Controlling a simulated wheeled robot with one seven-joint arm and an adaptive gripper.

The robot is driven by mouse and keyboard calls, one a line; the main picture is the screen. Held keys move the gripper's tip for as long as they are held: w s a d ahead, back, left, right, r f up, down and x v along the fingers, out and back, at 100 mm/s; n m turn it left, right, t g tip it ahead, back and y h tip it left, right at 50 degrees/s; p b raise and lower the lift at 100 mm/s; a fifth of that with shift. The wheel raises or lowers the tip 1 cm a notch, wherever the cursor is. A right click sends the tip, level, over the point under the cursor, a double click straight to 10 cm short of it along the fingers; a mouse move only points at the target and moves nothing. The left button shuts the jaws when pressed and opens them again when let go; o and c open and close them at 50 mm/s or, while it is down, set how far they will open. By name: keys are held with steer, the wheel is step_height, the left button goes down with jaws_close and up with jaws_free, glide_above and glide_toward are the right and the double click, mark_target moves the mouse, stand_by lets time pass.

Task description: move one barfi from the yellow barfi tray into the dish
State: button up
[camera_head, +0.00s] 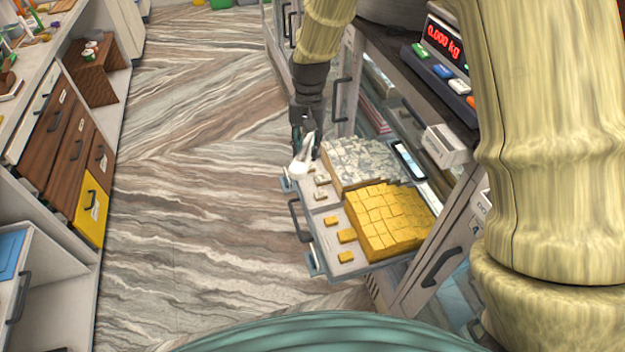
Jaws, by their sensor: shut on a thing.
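The yellow barfi tray (372,266) is on the pulled-out shelf of the counter at centre right. It holds a block of cut yellow barfi (388,220). Three loose yellow pieces (346,236) lie at its left side. My gripper (305,146) points down at the far left corner of the shelf, beyond the yellow barfi. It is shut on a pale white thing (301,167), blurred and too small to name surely. I cannot make out the dish in this view.
Pale, silvery-topped barfi (358,163) lies behind the yellow block, with a few small loose pieces (321,181) beside it. A scale (444,42) reading 0.000 kg stands above at right. Drawers (72,150) line the left. The striped floor (190,190) between is clear.

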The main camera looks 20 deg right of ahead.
steer(key=s+f+m+y+p, duration=0.2)
steer(key=f+m+y, duration=0.1)
steer(key=f, duration=0.2)
steer(key=s+a+f+m+g+y+p, duration=0.1)
steer(key=f+m+y+p, duration=0.1)
steer(key=f+m+y, duration=0.1)
steer(key=shift+s+f+m, duration=0.4)
steer(key=shift+f+m, duration=0.3)
steer(key=shift+f, duration=0.55)
steer(key=o, duration=0.6)
steer(key=shift+o, duration=0.7)
